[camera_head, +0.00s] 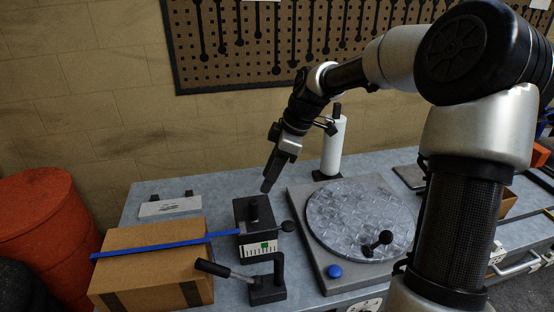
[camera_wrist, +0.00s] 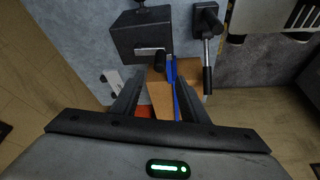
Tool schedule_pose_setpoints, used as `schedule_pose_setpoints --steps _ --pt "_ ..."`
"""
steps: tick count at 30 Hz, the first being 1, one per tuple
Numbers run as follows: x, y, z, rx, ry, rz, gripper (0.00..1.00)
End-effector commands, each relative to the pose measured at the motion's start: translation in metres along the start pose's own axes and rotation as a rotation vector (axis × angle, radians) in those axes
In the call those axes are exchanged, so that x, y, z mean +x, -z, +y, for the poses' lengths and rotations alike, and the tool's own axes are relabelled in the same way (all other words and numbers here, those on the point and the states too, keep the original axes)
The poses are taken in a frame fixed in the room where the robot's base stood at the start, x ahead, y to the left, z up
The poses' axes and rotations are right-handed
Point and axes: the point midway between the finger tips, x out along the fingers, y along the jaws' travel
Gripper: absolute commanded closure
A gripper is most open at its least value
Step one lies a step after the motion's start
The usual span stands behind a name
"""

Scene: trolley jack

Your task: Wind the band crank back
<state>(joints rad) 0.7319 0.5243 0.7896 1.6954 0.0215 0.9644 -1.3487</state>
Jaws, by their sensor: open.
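In the wrist view the crank knob (camera_wrist: 160,63) sits at the end of a short pale arm on the box (camera_wrist: 140,42). A blue band (camera_head: 165,245) runs from the box across a cardboard carton (camera_head: 150,268). A scale with a green mark is on the box's front. My gripper (camera_head: 267,186) is open and empty above the box. In the wrist view the knob appears just beyond and between my fingertips (camera_wrist: 160,80), apart from them.
A lever with a black handle (camera_head: 212,268) stands in front of the box, close by. A round turntable plate (camera_head: 360,215) with a black knob lies to the right. A white roll (camera_head: 334,148) stands behind. An orange-red drum (camera_head: 40,225) is at the left.

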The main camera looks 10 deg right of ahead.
Motion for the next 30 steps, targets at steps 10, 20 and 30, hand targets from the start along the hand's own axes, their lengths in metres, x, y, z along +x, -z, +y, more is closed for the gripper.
schedule_pose_setpoints --steps 10,20,30 --pt "-0.05 0.0 0.0 -0.001 -0.001 -0.001 0.6" --pt "-0.053 0.0 0.0 -0.001 0.0 -0.001 0.6" --pt "-0.095 -0.043 -0.019 0.265 -0.21 -0.289 0.6"
